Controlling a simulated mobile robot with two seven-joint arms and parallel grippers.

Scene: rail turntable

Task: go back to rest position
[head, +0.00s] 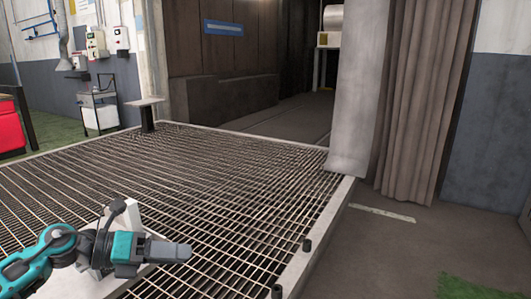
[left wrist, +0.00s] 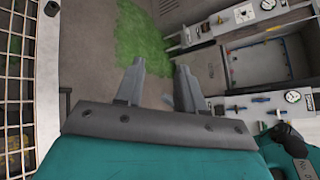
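My left gripper (head: 172,252) is at the lower left of the head view, above the near part of the metal grating (head: 215,165). In the left wrist view its two fingers (left wrist: 160,80) stand apart with nothing between them, so it is open and empty. The teal arm comes in from the left edge of the head view. My right gripper does not show in either view.
The grating has a raised pale rim (head: 318,235) with short dark posts. A grey pillar (head: 358,90) and a brown curtain (head: 425,95) stand at the right. A small cart (head: 98,105) is at the left. Bare floor (head: 385,245) lies right of the grating.

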